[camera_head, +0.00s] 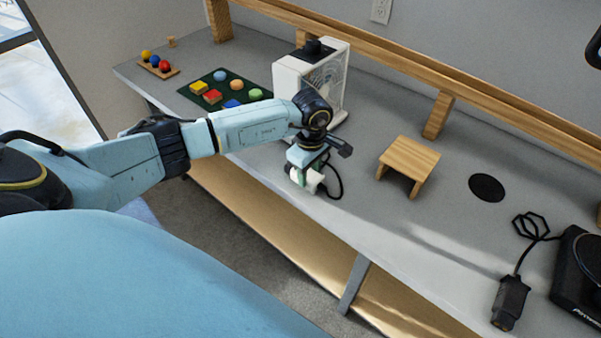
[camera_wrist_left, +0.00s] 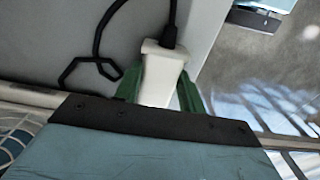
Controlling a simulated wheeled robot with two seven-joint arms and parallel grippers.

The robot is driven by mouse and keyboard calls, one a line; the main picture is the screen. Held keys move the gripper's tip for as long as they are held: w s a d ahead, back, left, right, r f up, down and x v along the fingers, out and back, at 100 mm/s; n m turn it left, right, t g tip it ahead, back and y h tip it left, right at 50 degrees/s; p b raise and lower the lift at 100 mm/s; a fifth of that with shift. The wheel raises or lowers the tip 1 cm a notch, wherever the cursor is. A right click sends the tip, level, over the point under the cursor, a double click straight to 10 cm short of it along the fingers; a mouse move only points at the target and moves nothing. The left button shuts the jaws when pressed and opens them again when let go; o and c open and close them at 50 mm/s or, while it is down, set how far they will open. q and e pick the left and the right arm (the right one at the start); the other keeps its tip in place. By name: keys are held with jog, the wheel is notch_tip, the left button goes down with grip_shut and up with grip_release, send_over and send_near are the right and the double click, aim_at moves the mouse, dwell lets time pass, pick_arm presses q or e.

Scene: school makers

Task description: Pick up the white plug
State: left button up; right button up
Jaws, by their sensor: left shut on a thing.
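The white plug (camera_head: 314,180) is near the front edge of the grey bench in the head view. My left gripper (camera_head: 309,178) is shut on it, with its green fingers on either side. In the left wrist view the white plug (camera_wrist_left: 162,72) sits between the green fingers of the left gripper (camera_wrist_left: 160,90). A black cord (camera_wrist_left: 97,45) runs from the plug's far end and loops over the bench. I cannot tell whether the plug touches the bench. My right gripper is not in view.
A white machine (camera_head: 318,75) stands behind the gripper. A small wooden stool (camera_head: 408,160) is to the right. A green board with coloured pieces (camera_head: 212,103) lies at the left. A black plug (camera_head: 510,303) and a black device (camera_head: 577,270) are at the far right.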

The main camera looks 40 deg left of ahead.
aim_at(309, 174)
pick_arm(q)
jog(key=shift+r, duration=0.1)
jog(key=shift+c, duration=0.4)
notch_tip(309, 174, up, 10)
jog(key=shift+p, duration=0.3)
